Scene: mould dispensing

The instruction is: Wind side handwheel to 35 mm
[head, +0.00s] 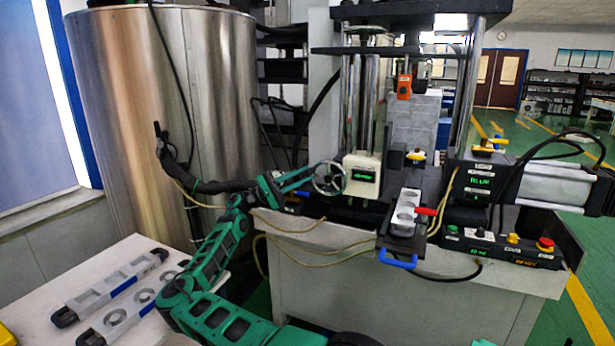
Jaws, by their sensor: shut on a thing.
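The side handwheel (329,178) is a spoked metal wheel on the left side of the machine's white readout housing (362,190). A small green display (365,177) on that housing is lit, but its digits are too small to read. My green arm reaches up from the bottom of the head view. My gripper (312,179) is shut on the handwheel at its left side. The exact place where the fingers grip is too small to make out.
A large steel tank (160,90) stands behind my arm. Mould plates (118,285) lie on the white table at lower left. A mould with round cavities (404,213) sits at the machine front above a blue handle (398,262). A control panel (503,247) is at right. Cables hang nearby.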

